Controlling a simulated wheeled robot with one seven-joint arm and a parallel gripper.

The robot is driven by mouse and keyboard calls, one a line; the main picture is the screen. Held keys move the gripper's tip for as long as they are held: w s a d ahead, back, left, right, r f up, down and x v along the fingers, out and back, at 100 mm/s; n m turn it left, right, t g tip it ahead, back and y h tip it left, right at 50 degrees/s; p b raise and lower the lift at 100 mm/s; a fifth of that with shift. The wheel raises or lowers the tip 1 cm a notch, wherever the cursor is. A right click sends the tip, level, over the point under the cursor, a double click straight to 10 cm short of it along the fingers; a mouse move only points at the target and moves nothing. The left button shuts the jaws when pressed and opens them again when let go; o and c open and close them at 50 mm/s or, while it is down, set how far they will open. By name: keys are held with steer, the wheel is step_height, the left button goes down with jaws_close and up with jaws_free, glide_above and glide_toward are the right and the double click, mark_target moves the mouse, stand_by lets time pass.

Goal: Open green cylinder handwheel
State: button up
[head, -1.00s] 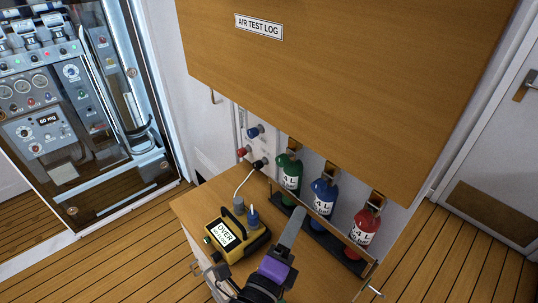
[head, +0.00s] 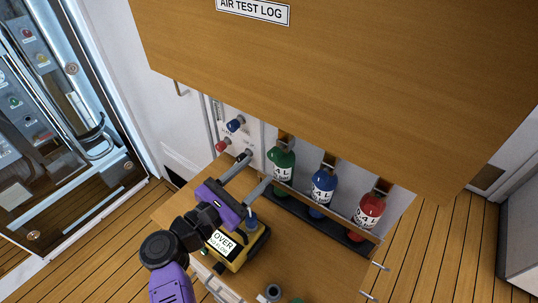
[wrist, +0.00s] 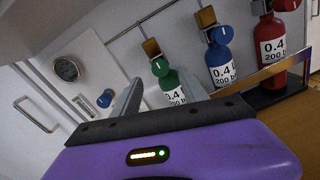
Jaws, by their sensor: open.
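The green cylinder (head: 281,168) stands upright at the left end of a row of three in a rack. In the wrist view, the green cylinder (wrist: 175,92) has a round green handwheel (wrist: 160,67) at its top, facing the camera. My gripper (head: 260,168) is open and empty, left of the green cylinder and above the yellow device. In the wrist view, my gripper's fingers (wrist: 160,84) point toward the green cylinder, one on each side of the handwheel's line. I see no contact with the handwheel.
A blue cylinder (head: 323,188) and a red cylinder (head: 367,215) stand to the right, behind a rail. A yellow device (head: 238,250) sits on the wooden counter under my gripper. Blue and red knobs are on the wall panel. The large wooden AIR TEST LOG panel (head: 330,90) overhangs the rack.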

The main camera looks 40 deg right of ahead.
mark_target(272, 157)
steer(key=d, duration=0.1)
steer(key=d+p, duration=0.1)
steer(key=d, duration=0.1)
steer(key=d+p, duration=0.1)
steer(key=d, duration=0.1)
steer(key=shift+w+r, duration=0.2)
steer(key=shift+w, duration=0.2)
steer(key=shift+w+d+f+p, duration=0.15)
steer(key=shift+d+p, duration=0.15)
steer(key=shift+d, duration=0.45)
jaws_close()
